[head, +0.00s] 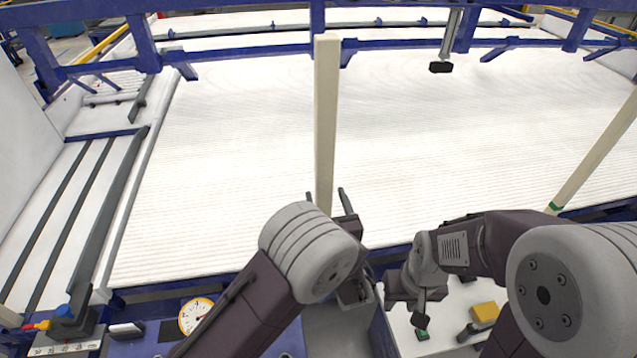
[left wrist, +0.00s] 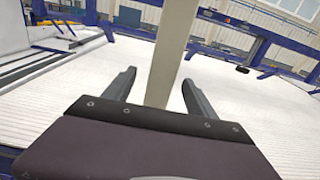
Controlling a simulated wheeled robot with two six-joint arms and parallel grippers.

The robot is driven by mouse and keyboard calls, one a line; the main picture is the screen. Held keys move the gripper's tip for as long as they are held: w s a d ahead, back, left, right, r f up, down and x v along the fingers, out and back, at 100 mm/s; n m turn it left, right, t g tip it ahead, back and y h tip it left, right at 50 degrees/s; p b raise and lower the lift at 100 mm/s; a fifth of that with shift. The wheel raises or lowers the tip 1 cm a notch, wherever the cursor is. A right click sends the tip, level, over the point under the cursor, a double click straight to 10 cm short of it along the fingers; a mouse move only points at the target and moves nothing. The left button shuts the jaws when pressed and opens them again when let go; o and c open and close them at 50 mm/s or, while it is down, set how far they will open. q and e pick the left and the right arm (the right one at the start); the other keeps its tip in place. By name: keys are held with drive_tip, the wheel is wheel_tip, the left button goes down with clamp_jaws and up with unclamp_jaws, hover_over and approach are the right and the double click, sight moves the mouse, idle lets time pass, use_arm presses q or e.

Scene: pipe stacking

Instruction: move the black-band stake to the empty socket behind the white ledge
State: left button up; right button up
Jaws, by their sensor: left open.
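A tall cream stake (head: 326,120) stands upright near the middle of the head view. It also shows in the left wrist view (left wrist: 168,50). Its lower end is hidden behind my left arm and gripper, and I see no black band on it. My left gripper (head: 326,198) is open, with one finger on each side of the stake in the picture; the left wrist view (left wrist: 159,92) shows gaps on both sides. I cannot tell whether the stake is between the fingertips or just beyond them. My right gripper (head: 420,303) is low at the right, its jaws unclear. I cannot make out the empty socket.
Another cream stake (head: 600,145) with a green band leans in the picture at the right. A wide ribbed white bed (head: 230,170) with blue frame rails lies ahead. A white surface with a yellow block (head: 485,312) is below my right arm. A round dial (head: 195,315) is at lower left.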

sight(323, 105)
use_arm(q)
drive_tip(key=shift+s+d+r, duration=0.2)
drive_tip(key=shift+d+r, duration=0.05)
drive_tip(key=shift+r, duration=0.1)
drive_tip(key=w, duration=0.2)
drive_tip(key=w+a, duration=0.1)
drive_tip(key=w, duration=0.2)
drive_tip(key=w+p, duration=0.1)
drive_tip(key=w, duration=0.1)
drive_tip(key=shift+w+a+f, duration=0.1)
drive_tip(key=shift+w+a, duration=0.15)
drive_tip(key=shift+a, duration=0.1)
drive_tip(key=shift+w, duration=0.4)
use_arm(e)
drive_tip(key=shift+s+d+r, duration=0.25)
drive_tip(key=shift+s+r, duration=0.2)
drive_tip(key=shift+r, duration=0.3)
